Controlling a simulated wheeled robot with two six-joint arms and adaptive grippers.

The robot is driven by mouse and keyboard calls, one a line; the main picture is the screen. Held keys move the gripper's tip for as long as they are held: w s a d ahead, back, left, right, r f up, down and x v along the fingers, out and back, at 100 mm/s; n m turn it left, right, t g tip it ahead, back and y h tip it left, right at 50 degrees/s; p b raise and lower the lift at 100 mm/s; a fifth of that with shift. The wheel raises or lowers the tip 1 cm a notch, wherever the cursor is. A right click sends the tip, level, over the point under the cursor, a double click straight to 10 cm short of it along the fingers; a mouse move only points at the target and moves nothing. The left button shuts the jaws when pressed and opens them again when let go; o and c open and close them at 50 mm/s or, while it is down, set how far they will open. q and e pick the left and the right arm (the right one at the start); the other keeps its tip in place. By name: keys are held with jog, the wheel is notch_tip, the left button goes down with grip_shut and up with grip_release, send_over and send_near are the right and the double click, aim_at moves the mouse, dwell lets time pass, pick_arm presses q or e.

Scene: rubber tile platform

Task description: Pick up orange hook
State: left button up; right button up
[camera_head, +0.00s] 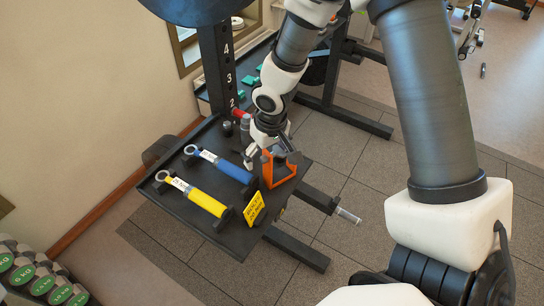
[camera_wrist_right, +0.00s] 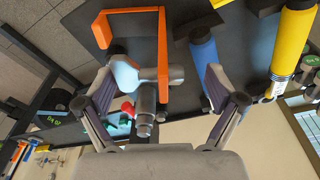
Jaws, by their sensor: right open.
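The orange hook (camera_head: 268,170) stands at the right end of the black tray (camera_head: 217,240), an angular bracket shape. In the right wrist view the orange hook (camera_wrist_right: 163,58) reaches down between my fingers, with its other part at the upper left. My right gripper (camera_head: 264,156) is right at the hook in the head view and partly covers it. In the wrist view my right gripper (camera_wrist_right: 165,72) is open, with a finger on each side. A grey metal piece (camera_wrist_right: 146,98) and a pale blue piece also show between the fingers. I cannot tell whether any finger touches the hook. My left gripper is out of view.
A blue-handled tool (camera_head: 222,165) and a yellow-handled tool (camera_head: 195,194) lie on the tray left of the hook. A yellow sign (camera_head: 254,208) stands at its front edge. A black numbered post (camera_head: 220,60) rises behind. Dumbbells (camera_head: 40,275) stand at lower left.

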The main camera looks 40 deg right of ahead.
jog(key=shift+s+d+r, duration=0.15)
jog(key=shift+s+d, duration=0.2)
jog(key=shift+s, duration=0.1)
jog(key=c, duration=0.8)
jog(key=shift+s+d, duration=0.2)
jog(key=shift+s, duration=0.05)
grip_shut()
jog(key=shift+w+a+r, duration=0.15)
jog(key=shift+w+a, duration=0.1)
jog(key=shift+w+r, duration=0.1)
jog(key=shift+r, duration=0.25)
notch_tip(320, 180, up, 9)
jog(key=shift+d+r+p, duration=0.1)
jog(key=shift+p, duration=0.55)
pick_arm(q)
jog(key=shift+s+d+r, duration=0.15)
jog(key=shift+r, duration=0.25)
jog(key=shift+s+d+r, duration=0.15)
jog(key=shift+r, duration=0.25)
